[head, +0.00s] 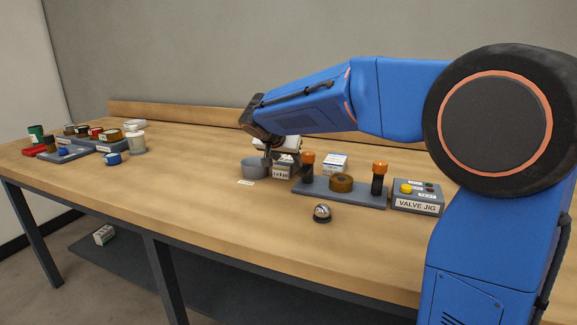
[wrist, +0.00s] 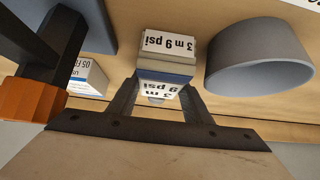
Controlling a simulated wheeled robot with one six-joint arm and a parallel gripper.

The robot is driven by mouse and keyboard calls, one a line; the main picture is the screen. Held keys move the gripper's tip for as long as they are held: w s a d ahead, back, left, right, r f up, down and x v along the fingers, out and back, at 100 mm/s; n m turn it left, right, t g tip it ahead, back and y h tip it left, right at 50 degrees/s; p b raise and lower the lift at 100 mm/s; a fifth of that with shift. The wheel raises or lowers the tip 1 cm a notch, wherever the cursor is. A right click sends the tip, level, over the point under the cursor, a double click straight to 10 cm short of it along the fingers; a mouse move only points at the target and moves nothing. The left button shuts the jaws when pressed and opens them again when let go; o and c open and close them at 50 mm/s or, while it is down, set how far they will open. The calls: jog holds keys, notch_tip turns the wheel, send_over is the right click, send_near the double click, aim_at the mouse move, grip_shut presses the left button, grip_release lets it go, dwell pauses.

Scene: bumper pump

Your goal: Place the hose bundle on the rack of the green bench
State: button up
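My gripper (wrist: 162,88) is over the wooden bench (head: 170,190), beside a grey round bowl-like cup (head: 254,168). A small grey-and-white block labelled "3 m 9 psi" (wrist: 168,62) sits between its two fingertips. The fingers are apart, one on each side of the block. Whether they press on it is not clear. The labelled block also shows in the head view (head: 282,172), partly below the gripper. I cannot make out a hose bundle for certain. No green bench or rack is identifiable in either view.
A grey tray (head: 325,193) with orange-capped posts (head: 379,178) and a brown ring (head: 341,183) stands right of my gripper. Beside it is the VALVE JIG box (head: 416,199). A small dome (head: 322,213) stands in front. Several small items crowd the bench's far left; its middle is clear.

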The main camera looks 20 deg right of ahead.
aim_at(289, 158)
jog(key=c, duration=0.5)
jog(key=shift+r, duration=0.15)
notch_tip(289, 158, up, 17)
jog(key=shift+f, duration=8.5)
